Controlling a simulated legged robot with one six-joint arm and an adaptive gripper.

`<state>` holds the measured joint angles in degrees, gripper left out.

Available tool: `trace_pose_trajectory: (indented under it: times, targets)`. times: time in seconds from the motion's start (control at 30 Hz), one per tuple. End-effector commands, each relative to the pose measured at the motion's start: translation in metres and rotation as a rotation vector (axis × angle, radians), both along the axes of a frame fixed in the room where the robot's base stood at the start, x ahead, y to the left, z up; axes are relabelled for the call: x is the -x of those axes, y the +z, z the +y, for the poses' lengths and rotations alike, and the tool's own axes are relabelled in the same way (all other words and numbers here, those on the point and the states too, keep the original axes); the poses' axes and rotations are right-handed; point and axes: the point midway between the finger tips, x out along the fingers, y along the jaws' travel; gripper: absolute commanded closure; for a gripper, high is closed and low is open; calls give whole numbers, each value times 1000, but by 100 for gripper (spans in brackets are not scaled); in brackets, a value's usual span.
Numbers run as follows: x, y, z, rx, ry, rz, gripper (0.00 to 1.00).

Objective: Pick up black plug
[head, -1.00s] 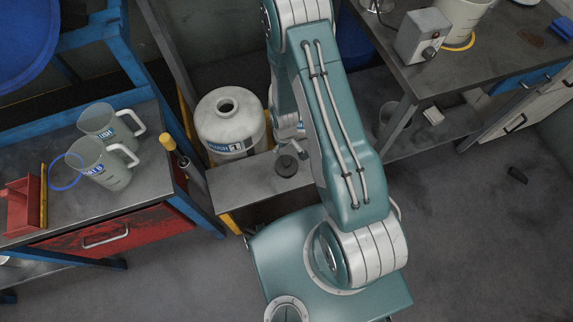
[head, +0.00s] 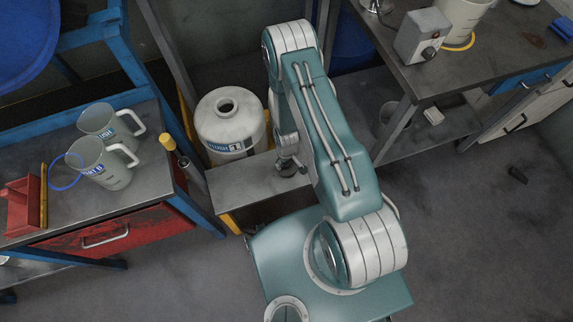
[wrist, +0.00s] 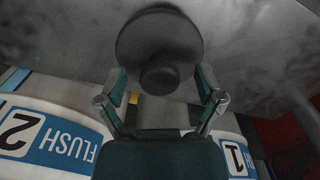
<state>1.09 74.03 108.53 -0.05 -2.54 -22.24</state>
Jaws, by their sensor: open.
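The black plug (wrist: 160,45) is a dark disc with a round knob, lying on a grey metal bench top (wrist: 60,40). In the wrist view its knob points toward my gripper (wrist: 162,84). In the head view the plug (head: 284,171) shows only partly, beneath my gripper, on the bench top (head: 240,185) in front of a white tank.
The white tank (head: 231,128) labelled FLUSH 1 has an open neck. A label reading FLUSH 2 (wrist: 50,138) shows in the wrist view. Jugs (head: 103,163) stand on the left workbench. A grey box (head: 422,36) is on the right table. A small dark object (head: 517,175) lies on the floor.

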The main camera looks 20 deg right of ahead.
Motion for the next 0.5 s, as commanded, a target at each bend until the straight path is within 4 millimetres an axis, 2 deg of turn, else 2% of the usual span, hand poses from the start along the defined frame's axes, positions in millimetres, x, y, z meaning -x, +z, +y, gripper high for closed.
trace_pose_trajectory:
  times: [0.2,0.23,0.27,0.3,0.37,0.4,0.5]
  targets:
    - [-1,-1,0,0,0,-1,14]
    - [-1,-1,0,0,0,-1,22]
    - [0,-1,0,0,0,-1,36]
    - [0,-1,0,0,0,-1,54]
    - [0,-1,0,0,0,-1,80]
    - [0,-1,0,0,0,-1,98]
    - [0,-1,0,0,0,0,100]
